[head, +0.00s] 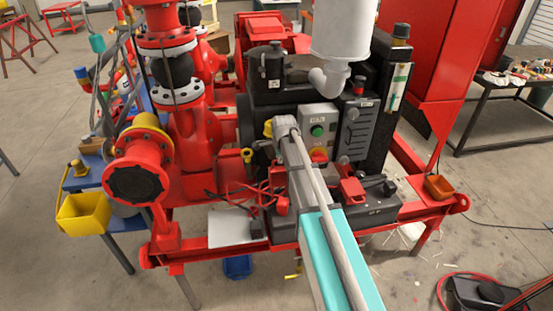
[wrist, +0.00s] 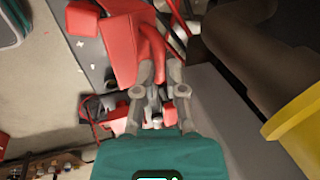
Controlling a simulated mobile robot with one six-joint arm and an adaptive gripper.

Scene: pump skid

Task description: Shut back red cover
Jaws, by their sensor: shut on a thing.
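In the wrist view my gripper (wrist: 160,65) has its two fingers close together at the end of a rounded red piece (wrist: 150,40), which looks like the red cover. The fingertips meet its near edge. In the head view my arm reaches over the dark battery-like box, and its wrist end (head: 284,126) is in front of the engine. The fingers and what they hold are hidden there. Another red cover (head: 352,190) shows on the box's right side, and a small red piece (head: 282,205) at its left. How far the held cover is tilted I cannot tell.
Red wires (head: 245,190) lie left of the box. A control panel (head: 318,130) with green and red buttons stands close to my arm on the right. Red pipework (head: 190,130) and a yellow bin (head: 83,214) are at the left.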

